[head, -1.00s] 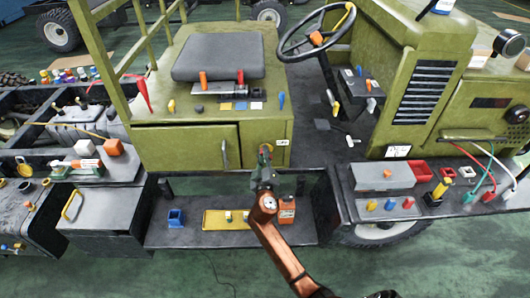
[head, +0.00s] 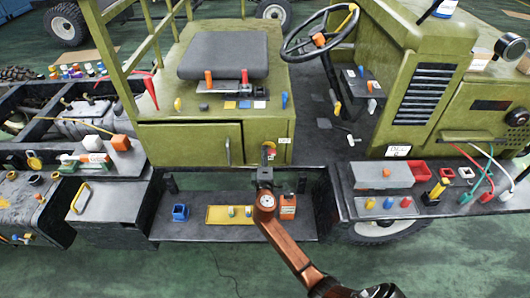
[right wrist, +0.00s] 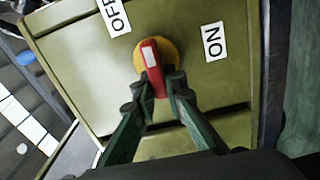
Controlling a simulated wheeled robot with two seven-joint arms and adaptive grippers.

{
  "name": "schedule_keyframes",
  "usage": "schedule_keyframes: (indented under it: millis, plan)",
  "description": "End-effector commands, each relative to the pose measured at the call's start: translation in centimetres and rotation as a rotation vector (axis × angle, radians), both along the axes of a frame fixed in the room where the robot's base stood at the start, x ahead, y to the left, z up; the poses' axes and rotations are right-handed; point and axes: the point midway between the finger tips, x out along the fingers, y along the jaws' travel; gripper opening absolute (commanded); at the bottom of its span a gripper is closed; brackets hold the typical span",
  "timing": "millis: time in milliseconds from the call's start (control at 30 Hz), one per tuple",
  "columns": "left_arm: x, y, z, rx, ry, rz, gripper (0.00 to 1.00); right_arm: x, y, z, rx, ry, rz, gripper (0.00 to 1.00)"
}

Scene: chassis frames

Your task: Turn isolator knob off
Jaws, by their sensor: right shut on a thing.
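The isolator knob (right wrist: 152,66) is a red handle with a white stripe on a round yellow base (right wrist: 168,52). It sits on the green panel; in the head view it shows as a small red spot (head: 269,150) just past my gripper. My right gripper (right wrist: 158,88) has its two green fingers closed around the lower part of the handle. In the right wrist view the handle points roughly up, between the OFF label (right wrist: 114,16) at upper left and the ON label (right wrist: 213,41) at right. My left gripper is not in view.
The knob's panel is the front of the green seat box (head: 187,146), beside its door. Below is a dark step with a blue bin (head: 180,212), a yellow tray (head: 215,221) and an orange box (head: 288,207). A grey toolbox (head: 386,175) stands to the right.

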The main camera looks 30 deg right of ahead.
Motion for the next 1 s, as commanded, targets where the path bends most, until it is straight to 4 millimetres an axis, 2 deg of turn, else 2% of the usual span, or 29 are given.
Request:
schedule_keyframes:
  millis: [633, 667, 700, 900, 1000]
  plan:
    - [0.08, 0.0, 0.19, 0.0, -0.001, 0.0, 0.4, 0.04, 0.21, -0.24, -0.042, 0.028, 0.004, 0.0]
    - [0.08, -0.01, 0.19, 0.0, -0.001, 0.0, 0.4, 0.04, 0.21, -0.24, -0.042, 0.028, 0.004, 0.12]
    - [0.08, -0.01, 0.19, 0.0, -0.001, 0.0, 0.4, 0.04, 0.2, -0.24, -0.042, 0.028, 0.004, 0.15]
    - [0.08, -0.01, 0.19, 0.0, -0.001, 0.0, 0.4, 0.02, 0.1, -0.18, -0.041, 0.026, 0.002, 0.29]
    - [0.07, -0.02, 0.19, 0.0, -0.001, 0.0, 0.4, 0.02, 0.07, -0.15, -0.041, 0.026, 0.001, 0.29]
